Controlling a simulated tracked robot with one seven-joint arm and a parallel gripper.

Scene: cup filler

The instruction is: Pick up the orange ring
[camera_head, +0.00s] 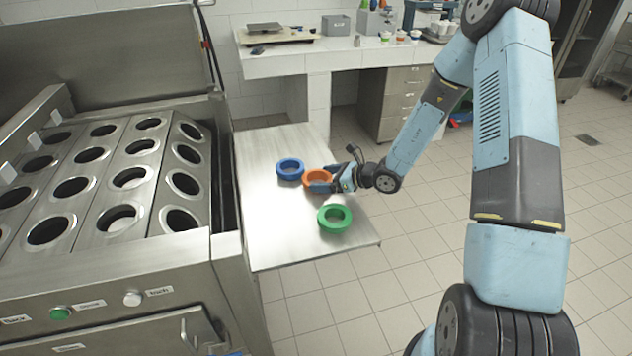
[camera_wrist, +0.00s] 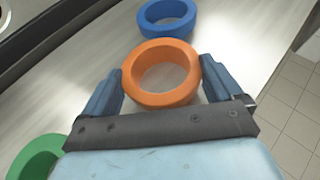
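The orange ring (camera_head: 317,178) lies flat on the metal side shelf (camera_head: 262,222), between a blue ring and a green ring. In the wrist view the orange ring (camera_wrist: 160,72) sits between the two fingers of my gripper (camera_wrist: 162,84). My gripper (camera_head: 322,184) is open, one finger on each side of the ring. Small gaps seem to show between the fingers and the ring; I cannot tell whether either finger touches it. The near part of the ring is close to the gripper's dark front bar.
The blue ring (camera_head: 290,169) lies just beyond the orange one, very close to it. The green ring (camera_head: 334,218) lies nearer the shelf's front edge. The machine with rows of round holes (camera_head: 100,180) stands left of the shelf. A white counter (camera_head: 340,58) is behind.

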